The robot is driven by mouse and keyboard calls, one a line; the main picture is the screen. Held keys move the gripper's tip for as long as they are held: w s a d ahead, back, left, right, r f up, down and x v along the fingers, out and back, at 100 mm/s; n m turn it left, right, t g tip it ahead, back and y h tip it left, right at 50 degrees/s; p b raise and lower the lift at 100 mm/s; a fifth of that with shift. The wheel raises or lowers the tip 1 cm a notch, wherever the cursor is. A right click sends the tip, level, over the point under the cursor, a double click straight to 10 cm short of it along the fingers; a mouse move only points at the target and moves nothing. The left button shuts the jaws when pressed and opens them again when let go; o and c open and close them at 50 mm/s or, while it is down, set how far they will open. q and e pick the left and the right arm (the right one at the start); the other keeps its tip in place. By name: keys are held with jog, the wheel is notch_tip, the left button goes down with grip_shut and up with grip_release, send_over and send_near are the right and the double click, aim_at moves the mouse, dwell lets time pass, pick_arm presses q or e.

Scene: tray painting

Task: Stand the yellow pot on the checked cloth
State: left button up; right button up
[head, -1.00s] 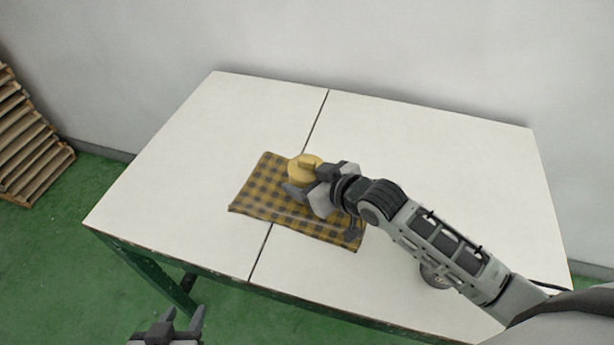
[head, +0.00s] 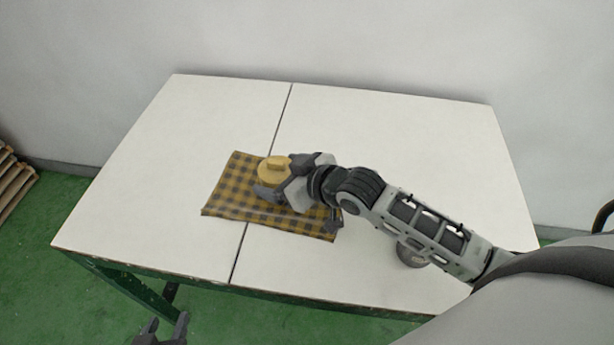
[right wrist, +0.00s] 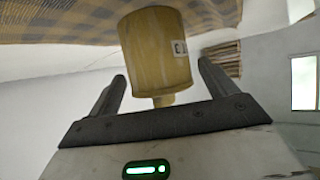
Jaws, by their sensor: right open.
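The yellow pot (head: 273,172) stands upright on the yellow-and-black checked cloth (head: 233,196) in the head view. In the right wrist view the pot (right wrist: 156,58) shows between the two fingers, with a small white label on its side, and the cloth (right wrist: 70,22) lies along the top edge. My right gripper (head: 274,186) is open around the pot; a gap shows between the pot and each finger in the right wrist view (right wrist: 160,88). My left gripper (head: 166,328) is at the bottom edge of the head view, partly cut off, away from the table, with its fingers apart.
The white table (head: 400,130) has a dark seam across it and is clear around the cloth. A grey round object (head: 411,256) sits under my right forearm, mostly hidden. Wooden pallets (head: 14,182) are stacked on the green floor at far left.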

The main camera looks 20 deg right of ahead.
jog(key=v, duration=1)
jog(key=shift+s, duration=0.2)
jog(key=shift+d, duration=0.1)
